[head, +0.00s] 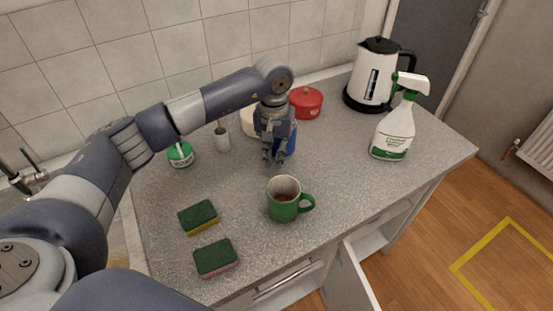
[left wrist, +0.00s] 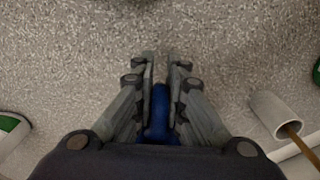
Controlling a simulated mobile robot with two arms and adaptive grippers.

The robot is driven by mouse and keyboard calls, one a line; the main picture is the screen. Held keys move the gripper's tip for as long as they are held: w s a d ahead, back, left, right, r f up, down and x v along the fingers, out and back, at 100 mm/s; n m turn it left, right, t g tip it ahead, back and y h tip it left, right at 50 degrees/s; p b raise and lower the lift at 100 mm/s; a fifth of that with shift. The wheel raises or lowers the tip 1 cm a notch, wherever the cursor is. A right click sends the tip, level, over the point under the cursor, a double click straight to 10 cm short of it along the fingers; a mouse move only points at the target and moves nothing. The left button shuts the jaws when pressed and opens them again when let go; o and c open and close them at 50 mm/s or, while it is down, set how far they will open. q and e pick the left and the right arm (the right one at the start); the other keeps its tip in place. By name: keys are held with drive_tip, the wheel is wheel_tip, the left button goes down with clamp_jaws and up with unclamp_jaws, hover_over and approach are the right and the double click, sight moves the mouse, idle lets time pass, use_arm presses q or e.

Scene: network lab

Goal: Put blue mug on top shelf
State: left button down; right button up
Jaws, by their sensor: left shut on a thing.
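The blue mug (head: 291,139) stands at the middle of the grey speckled counter in the head view, mostly hidden behind my left gripper (head: 273,156). My left gripper points down and is shut on the blue mug. In the left wrist view, a narrow blue part of the mug (left wrist: 158,113) sits between the two fingers (left wrist: 161,72); it looks like the handle. Whether the mug touches the counter is hard to tell. No top shelf can be clearly made out. My right gripper is not in view.
A green mug (head: 283,199) stands in front of my gripper, with two sponges (head: 198,217) to its left. A cabinet door (head: 349,283) hangs open below the counter.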

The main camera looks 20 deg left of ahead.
use_arm(q)
wheel_tip(320, 180, down, 2)
drive_tip(key=shift+d+f+p, duration=0.1)
drive_tip(key=shift+f+p, duration=0.1)
drive_tip(key=shift+p, duration=0.2)
drive_tip(key=shift+f+b, duration=0.35)
drive_tip(key=shift+f, duration=0.15)
drive_tip(key=c, duration=1.6)
unclamp_jaws()
drive_tip(key=shift+r, duration=0.1)
drive_tip(key=shift+c, duration=0.2)
